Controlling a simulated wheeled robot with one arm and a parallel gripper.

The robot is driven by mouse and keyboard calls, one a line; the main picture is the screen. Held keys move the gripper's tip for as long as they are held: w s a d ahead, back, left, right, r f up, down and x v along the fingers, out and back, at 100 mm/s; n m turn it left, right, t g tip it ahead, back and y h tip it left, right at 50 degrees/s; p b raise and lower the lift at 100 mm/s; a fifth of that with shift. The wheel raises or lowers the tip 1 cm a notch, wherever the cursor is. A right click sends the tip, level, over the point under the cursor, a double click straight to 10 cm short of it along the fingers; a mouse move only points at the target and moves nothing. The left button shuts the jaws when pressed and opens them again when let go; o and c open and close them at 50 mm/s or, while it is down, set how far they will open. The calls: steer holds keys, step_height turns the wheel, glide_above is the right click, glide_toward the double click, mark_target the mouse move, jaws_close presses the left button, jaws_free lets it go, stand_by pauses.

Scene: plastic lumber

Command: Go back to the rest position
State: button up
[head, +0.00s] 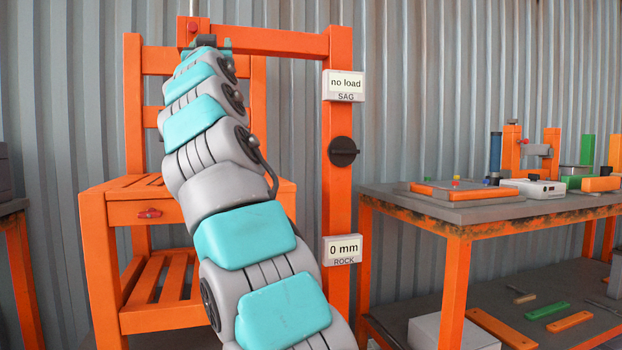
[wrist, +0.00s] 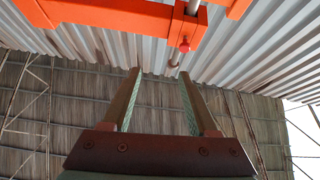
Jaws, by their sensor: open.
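My arm stretches up and away in the head view, in front of an orange frame. My gripper (wrist: 158,85) shows in the wrist view with its two fingers apart and nothing between them. The fingers point up toward the corrugated wall and roof. An orange beam (wrist: 120,15) with a red knob (wrist: 184,45) and a thin rod is beyond the fingertips. In the head view the gripper end is mostly hidden behind the arm, near the top of the orange frame (head: 285,43).
An orange chair-like stand (head: 110,210) is behind my arm. The frame's post carries a "no load" sign (head: 345,84), a black knob (head: 343,151) and a "0 mm" sign (head: 343,249). A workbench (head: 500,212) with tools and parts stands right. Another table edge is far left.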

steer(key=w+d+f+m+g+h+p, duration=0.1)
steer(key=w+d+f+g+h, duration=0.25)
steer(key=d+f, duration=0.35)
steer(key=w+d+f+g+h+p, duration=0.1)
steer(key=w+d+f+g+h, duration=0.1)
steer(key=w+d+f, duration=0.4)
steer(key=s+d+f+g+h+p, duration=0.1)
steer(key=s+d+f+g, duration=0.15)
steer(key=d+f, duration=0.35)
steer(key=s+d+f+m+g+h+p, duration=0.15)
steer(key=s+d+f, duration=0.25)
steer(key=f, duration=0.4)
steer(key=s+d+f+g, duration=0.3)
steer(key=d+f, duration=0.2)
steer(key=f, duration=0.2)
steer(key=s+d+f+g+p, duration=0.1)
steer(key=s+d+f+g, duration=0.3)
steer(key=s+f, duration=0.55)
steer(key=s+d+f+g+p, duration=0.1)
steer(key=s+d+f+g, duration=0.25)
steer(key=s+f, duration=0.6)
steer(key=s+f+g+y+p, duration=0.1)
steer(key=s+f, duration=0.3)
steer(key=s, duration=0.8)
steer(key=s+a+f+g+y, duration=0.1)
steer(key=s+f+g, duration=0.3)
steer(key=s, duration=0.9)
steer(key=shift+s+a+f+m+p, duration=0.15)
steer(key=shift+s+f+m+p, duration=0.2)
steer(key=shift+f, duration=0.45)
